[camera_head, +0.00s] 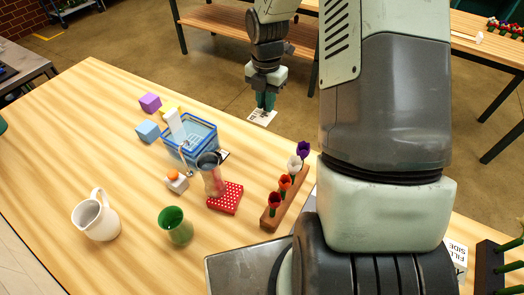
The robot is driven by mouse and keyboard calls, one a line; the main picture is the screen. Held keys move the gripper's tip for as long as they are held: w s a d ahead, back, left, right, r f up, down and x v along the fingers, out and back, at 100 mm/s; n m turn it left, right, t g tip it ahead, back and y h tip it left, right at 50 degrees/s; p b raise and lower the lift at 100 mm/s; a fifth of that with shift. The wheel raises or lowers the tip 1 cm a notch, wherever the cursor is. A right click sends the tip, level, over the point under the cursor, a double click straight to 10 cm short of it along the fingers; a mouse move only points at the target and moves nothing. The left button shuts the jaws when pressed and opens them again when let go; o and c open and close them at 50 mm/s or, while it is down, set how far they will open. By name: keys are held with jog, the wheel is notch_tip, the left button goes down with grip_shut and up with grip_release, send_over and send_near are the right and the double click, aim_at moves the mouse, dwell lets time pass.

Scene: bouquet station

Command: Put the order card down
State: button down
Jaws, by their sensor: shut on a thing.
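My gripper (265,102) is shut on a small white card (261,117) with dark print and holds it in the air. In the picture the card shows against the floor, just past the table's far edge. Its print is too small to read. The wooden table (110,140) lies below and to the left. A second white card (457,255) with the words "FILL SIDE" is at the lower right, partly behind my arm.
The table's left part is clear.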

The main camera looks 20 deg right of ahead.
aim_at(262, 112)
notch_tip(262, 112, down, 16)
jog(key=shift+r, duration=0.25)
jog(key=shift+f, duration=0.1)
jog(key=c, duration=1.1)
grip_release()
notch_tip(262, 112, up, 12)
jog(key=shift+r, duration=0.15)
